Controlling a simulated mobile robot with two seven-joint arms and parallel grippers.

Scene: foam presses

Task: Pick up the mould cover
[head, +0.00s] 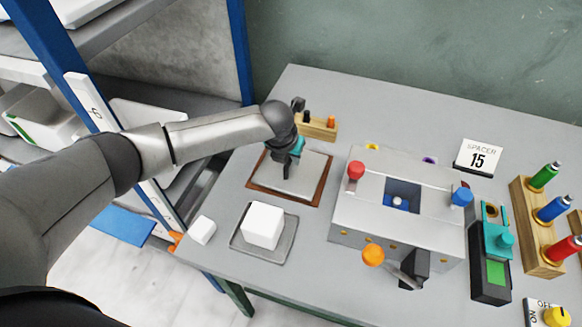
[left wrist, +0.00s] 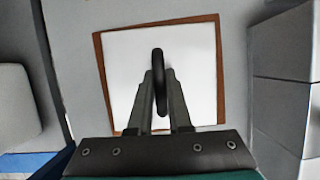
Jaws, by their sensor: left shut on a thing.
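The mould cover (head: 308,178) is a flat pale grey plate over a brown-edged mat (head: 257,187) on the left part of the table. In the left wrist view the cover (left wrist: 127,62) looks white, with a dark upright loop handle (left wrist: 158,60) at its middle. My left gripper (head: 291,166) points down at the cover. In the left wrist view its fingers (left wrist: 160,84) are shut on the handle from both sides. I cannot tell whether the plate touches the mat. My right gripper is not in view.
A grey press box (head: 350,212) with red, blue and orange knobs stands to the right. A white block (head: 263,226) on a grey tray (head: 240,246) is in front. A small wooden rack (head: 318,128) stands behind the cover. A blue shelf post (head: 241,50) rises at left.

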